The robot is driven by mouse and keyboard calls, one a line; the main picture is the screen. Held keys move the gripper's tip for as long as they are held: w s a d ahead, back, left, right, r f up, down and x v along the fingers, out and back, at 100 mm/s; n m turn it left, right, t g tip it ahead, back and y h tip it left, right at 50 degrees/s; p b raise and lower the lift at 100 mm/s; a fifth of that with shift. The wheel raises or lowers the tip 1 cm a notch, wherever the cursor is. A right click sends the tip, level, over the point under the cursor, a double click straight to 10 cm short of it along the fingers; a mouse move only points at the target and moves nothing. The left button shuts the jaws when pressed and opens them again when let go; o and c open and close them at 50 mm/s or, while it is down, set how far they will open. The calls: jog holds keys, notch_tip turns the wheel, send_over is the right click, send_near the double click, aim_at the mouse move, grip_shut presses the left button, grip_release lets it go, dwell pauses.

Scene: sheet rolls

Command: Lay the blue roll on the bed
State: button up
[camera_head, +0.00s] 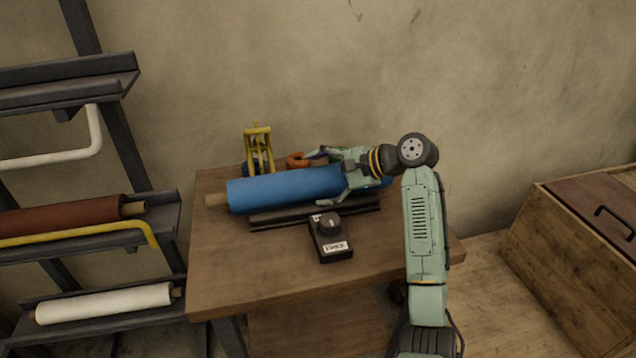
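The blue roll (285,189) lies lengthwise across the wooden table, with its light core sticking out at the left end. A dark, flat, bar-like bed (285,219) shows just in front of and below the roll. I cannot tell whether the roll touches it or is held above it. My gripper (325,178) reaches in from the right at the roll's right part. One finger is behind the roll and one in front, spread around it. Contact of the fingers with the roll is not clear. The roll's right end is mostly hidden by my gripper.
A black box with a knob (330,238) stands in front of the bed. A yellow stand (257,149) and an orange ring (298,160) are behind the roll. A rack at the left holds a brown roll (67,215) and a white roll (105,303). The table front (250,275) is clear.

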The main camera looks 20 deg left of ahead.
jog(key=b+v, duration=0.2)
jog(key=v, duration=1)
jog(key=shift+r, duration=0.25)
jog(key=shift+a, duration=0.1)
